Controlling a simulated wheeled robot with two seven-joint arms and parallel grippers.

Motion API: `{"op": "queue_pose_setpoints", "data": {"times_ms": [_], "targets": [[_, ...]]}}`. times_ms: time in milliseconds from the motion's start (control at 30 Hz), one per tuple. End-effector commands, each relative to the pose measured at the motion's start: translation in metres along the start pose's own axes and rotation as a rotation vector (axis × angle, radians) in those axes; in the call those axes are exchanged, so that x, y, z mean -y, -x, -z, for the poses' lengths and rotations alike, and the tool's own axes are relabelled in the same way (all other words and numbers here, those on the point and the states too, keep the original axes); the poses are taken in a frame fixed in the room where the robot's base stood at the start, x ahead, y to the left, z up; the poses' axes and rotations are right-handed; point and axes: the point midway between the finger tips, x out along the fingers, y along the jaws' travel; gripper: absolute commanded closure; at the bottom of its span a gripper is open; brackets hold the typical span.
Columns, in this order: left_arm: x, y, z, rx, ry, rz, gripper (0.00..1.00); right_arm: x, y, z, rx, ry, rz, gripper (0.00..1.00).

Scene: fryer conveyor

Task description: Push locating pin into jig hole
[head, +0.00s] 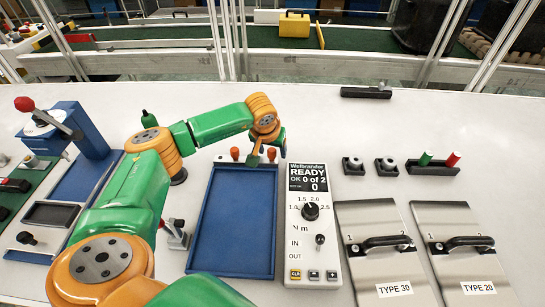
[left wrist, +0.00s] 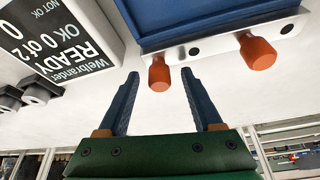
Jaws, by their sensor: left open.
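Two orange locating pins stick out of a metal strip (left wrist: 222,39) at the end of the blue jig tray (head: 233,225). In the head view they are the left pin (head: 235,153) and the right pin (head: 271,154). My left gripper (head: 269,149) is at the right pin, open. In the left wrist view, this pin (left wrist: 159,76) shows between the two blue fingertips, with gaps on both sides; the other pin (left wrist: 257,53) is outside the fingers. How deep each pin sits in its hole is hidden. My right gripper is out of view.
The Welbrander control box (head: 314,225), reading "OK 0 of 2", stands right of the tray. Steel plates with handles, TYPE 30 (head: 385,285) and TYPE 20 (head: 470,270), lie further right. A blue press (head: 75,130) is at left. The table behind the tray is mostly clear.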

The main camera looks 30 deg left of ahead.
Motion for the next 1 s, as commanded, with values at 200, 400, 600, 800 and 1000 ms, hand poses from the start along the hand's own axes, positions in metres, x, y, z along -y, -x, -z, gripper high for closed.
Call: {"op": "queue_pose_setpoints", "data": {"times_ms": [200,400,600,800,1000], "targets": [[0.000,0.001,0.000,0.000,0.000,0.000,0.74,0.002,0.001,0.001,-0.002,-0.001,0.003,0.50],[0.000,0.000,0.000,0.000,0.000,0.000,1.00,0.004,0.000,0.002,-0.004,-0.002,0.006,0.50],[0.000,0.005,0.002,-0.001,0.000,0.000,1.00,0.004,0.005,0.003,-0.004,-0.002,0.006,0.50],[0.000,0.022,0.010,-0.003,0.001,-0.001,1.00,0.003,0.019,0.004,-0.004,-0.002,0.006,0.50],[0.000,0.038,0.016,-0.001,0.001,0.000,1.00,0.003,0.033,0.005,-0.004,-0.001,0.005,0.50]]}}
